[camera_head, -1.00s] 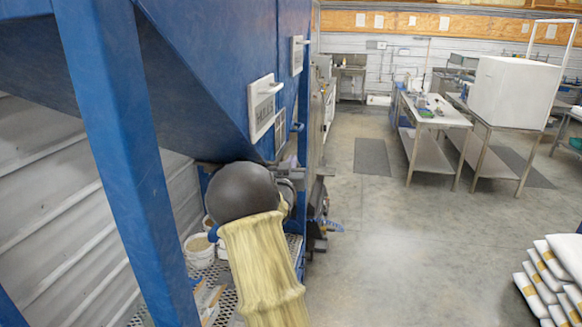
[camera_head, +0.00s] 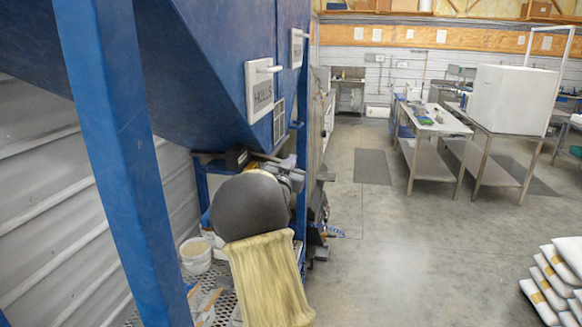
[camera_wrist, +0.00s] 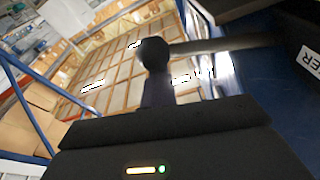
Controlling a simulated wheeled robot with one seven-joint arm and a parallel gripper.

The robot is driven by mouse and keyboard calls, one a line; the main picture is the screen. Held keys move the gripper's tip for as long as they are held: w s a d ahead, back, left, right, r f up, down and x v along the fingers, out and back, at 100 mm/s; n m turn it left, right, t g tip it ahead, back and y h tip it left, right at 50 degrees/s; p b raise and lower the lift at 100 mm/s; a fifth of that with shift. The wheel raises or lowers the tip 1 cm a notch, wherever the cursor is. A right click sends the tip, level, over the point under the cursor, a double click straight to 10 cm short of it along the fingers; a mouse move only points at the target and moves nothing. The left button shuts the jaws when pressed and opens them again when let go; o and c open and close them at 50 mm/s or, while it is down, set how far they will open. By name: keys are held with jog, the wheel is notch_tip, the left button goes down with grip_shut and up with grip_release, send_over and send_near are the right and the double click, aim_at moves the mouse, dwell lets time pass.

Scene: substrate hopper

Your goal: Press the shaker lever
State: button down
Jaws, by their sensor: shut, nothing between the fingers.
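In the wrist view, a black ball knob (camera_wrist: 155,54) sits at the end of a grey rod (camera_wrist: 225,44), which runs right toward the blue hopper side. I take this to be the shaker lever. My gripper (camera_wrist: 157,92) is shut and empty, pointing at the knob from just below it in the picture. Whether it touches the knob cannot be told. In the head view the lever is not clearly seen, and my yellow-sleeved arm hides part of the hopper's underside.
A white bucket (camera_head: 196,256) stands below. Open floor (camera_head: 400,260) lies right, with white bags (camera_head: 555,280) and steel tables (camera_head: 430,150) beyond.

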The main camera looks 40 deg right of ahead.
jog(key=shift+f, duration=0.3)
notch_tip(320, 180, up, 5)
jog(key=p, duration=0.2)
jog(key=b+v, duration=0.5)
jog(key=v, duration=0.4)
jog(key=shift+s+f, duration=0.25)
jog(key=shift+s, duration=0.15)
